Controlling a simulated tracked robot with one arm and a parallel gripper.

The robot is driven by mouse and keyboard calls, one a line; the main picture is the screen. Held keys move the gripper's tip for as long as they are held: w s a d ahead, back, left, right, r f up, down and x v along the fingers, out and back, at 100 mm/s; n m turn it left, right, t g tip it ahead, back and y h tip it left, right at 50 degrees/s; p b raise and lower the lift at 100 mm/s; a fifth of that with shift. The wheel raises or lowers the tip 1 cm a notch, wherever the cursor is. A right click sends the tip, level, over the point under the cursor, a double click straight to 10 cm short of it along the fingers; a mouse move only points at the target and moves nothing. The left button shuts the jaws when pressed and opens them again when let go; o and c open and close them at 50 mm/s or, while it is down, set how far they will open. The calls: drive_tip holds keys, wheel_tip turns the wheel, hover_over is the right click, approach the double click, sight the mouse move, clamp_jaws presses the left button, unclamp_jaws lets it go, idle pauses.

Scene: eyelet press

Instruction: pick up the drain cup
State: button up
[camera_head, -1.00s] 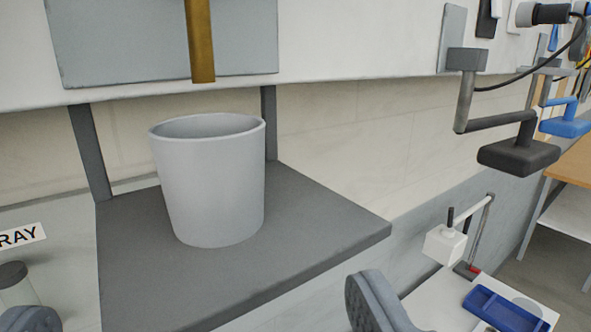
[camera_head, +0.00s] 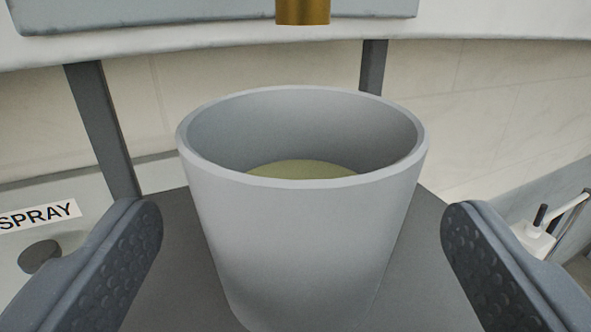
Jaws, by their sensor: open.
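The drain cup (camera_head: 305,235) is a light grey, open-topped cup that tapers towards its base. It stands upright in the middle of the view on a dark grey shelf (camera_head: 425,270). Some yellowish-green liquid (camera_head: 300,170) shows inside it. My gripper (camera_head: 302,235) is open, with one textured finger to the left of the cup and the other to the right. A gap shows between each finger and the cup wall.
A brass spout (camera_head: 302,10) hangs above and behind the cup. Dark shelf supports (camera_head: 103,130) stand behind it on both sides. A SPRAY label (camera_head: 38,216) and a dark round knob (camera_head: 40,256) are at the left. A white device (camera_head: 535,236) is at the right.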

drive_tip(key=shift+w+p, duration=0.35)
drive_tip(key=shift+w, duration=1.05)
drive_tip(key=c, duration=1.1)
drive_tip(key=shift+r, duration=0.4)
